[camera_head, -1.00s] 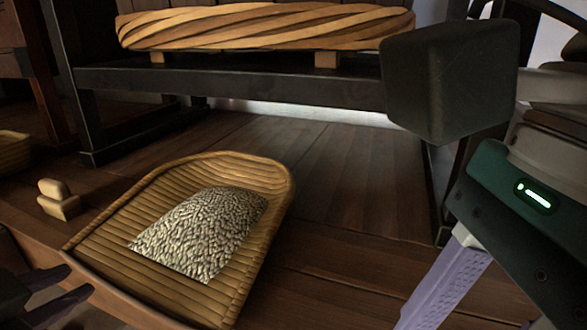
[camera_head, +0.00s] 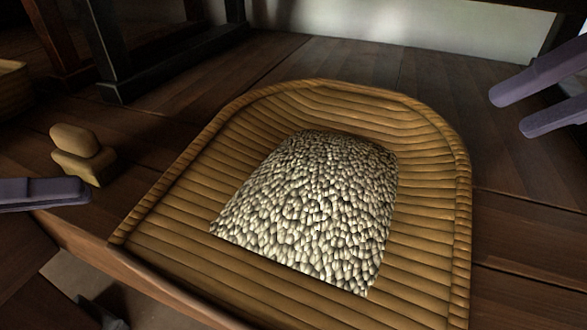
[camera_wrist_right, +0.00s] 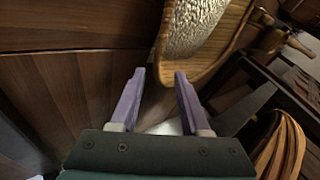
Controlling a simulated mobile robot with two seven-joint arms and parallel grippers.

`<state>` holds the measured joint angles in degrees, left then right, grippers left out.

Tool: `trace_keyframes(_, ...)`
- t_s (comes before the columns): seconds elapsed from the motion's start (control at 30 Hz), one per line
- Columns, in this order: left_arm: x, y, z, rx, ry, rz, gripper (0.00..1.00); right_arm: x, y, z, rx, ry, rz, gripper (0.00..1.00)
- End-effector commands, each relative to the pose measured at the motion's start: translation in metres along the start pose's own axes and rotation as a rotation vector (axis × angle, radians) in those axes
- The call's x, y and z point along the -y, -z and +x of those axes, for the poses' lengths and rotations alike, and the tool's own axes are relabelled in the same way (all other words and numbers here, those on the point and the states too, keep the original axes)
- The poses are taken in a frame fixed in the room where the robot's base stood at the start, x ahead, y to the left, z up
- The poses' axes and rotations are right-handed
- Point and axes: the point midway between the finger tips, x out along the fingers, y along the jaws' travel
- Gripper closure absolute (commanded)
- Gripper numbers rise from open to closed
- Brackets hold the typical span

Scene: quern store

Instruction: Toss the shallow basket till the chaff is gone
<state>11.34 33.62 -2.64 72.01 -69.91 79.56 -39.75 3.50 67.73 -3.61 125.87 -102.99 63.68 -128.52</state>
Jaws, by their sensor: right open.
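The shallow basket (camera_head: 430,225), woven and ribbed with a raised rim, lies on the dark wooden boards in the head view. A heap of pale, dark-flecked grain (camera_head: 310,205) covers its middle; I cannot pick out chaff from grain. The basket also shows at the top of the right wrist view (camera_wrist_right: 205,68). My right gripper (camera_head: 510,112) is open and empty, to the right of the basket's far rim and apart from it. It also shows in the right wrist view (camera_wrist_right: 160,74). My left gripper (camera_head: 85,192) is at the left edge, apart from the basket; its finger gap is unclear.
A small two-lobed wooden piece (camera_head: 82,155) stands left of the basket, close to my left gripper. Another basket (camera_head: 14,90) is cut off at the left edge. Dark posts (camera_head: 105,50) stand behind. The boards' front edge runs under the basket's near side. Boards behind the basket are clear.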

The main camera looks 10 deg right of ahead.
Motion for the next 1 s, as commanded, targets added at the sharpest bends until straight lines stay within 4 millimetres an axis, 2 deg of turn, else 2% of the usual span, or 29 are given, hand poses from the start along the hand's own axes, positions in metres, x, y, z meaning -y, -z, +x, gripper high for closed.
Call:
trace_keyframes(0.23,0.001,0.000,0.001,0.002,0.002,-0.002,0.74,0.000,0.000,0.001,0.001,0.001,0.002,0.54)
trace_keyframes(0.37,0.001,0.000,0.009,0.003,0.004,-0.003,0.74,0.000,0.000,0.008,0.000,0.004,0.006,0.54)
trace_keyframes(0.8,0.002,-0.001,0.079,0.005,0.005,-0.003,0.74,0.002,-0.001,0.079,0.004,0.004,0.007,0.54)
trace_keyframes(1.0,0.001,-0.001,0.097,0.004,0.004,-0.003,0.74,0.001,-0.001,0.096,0.002,0.002,0.006,0.54)
